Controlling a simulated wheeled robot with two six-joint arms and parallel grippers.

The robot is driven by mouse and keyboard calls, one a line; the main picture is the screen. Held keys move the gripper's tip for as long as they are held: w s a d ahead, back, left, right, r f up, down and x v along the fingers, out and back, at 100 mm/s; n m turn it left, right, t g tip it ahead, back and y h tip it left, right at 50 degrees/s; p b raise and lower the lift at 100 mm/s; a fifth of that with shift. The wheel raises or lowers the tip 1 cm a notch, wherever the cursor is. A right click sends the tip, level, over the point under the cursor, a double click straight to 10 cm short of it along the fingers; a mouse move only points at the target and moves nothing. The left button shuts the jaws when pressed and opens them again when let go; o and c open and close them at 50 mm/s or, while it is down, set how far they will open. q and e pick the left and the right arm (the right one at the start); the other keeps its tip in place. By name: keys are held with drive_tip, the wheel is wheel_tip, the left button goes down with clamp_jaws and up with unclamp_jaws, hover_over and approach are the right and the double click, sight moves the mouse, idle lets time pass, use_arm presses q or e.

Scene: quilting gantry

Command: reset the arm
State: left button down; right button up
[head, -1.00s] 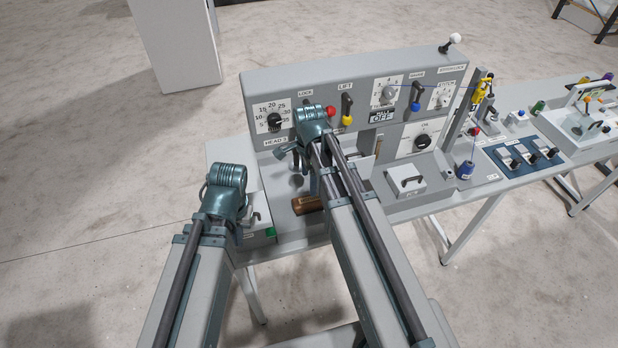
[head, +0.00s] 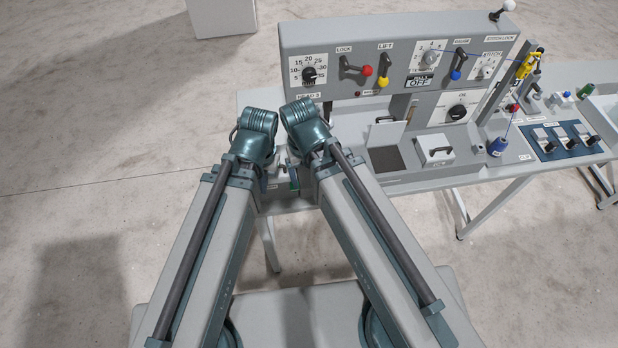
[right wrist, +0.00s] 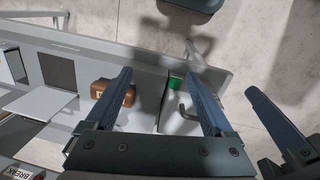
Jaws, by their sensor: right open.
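My right arm (head: 345,190) is folded in at the middle of the head view, its wrist beside my left wrist. Its gripper is hidden there. In the right wrist view my right gripper (right wrist: 158,78) is open, with nothing between its fingers, over the bench edge. Its left finger overlaps a brown block (right wrist: 104,92). My left gripper (head: 268,178) is mostly hidden under the wrists in the head view. A dark finger, seemingly the left gripper's, shows at the right of the right wrist view, but its opening is unclear.
The LOCK lever (head: 355,66) has a red ball.

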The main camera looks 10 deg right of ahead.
drive_tip(key=shift+s+a+n, duration=0.25)
drive_tip(key=shift+s+n, duration=0.3)
drive_tip(key=shift+n, duration=0.35)
drive_tip(key=shift+f, duration=0.1)
wheel_tip(320, 180, down, 12)
drive_tip(key=b, duration=1.2)
drive_tip(key=shift+c, duration=0.4)
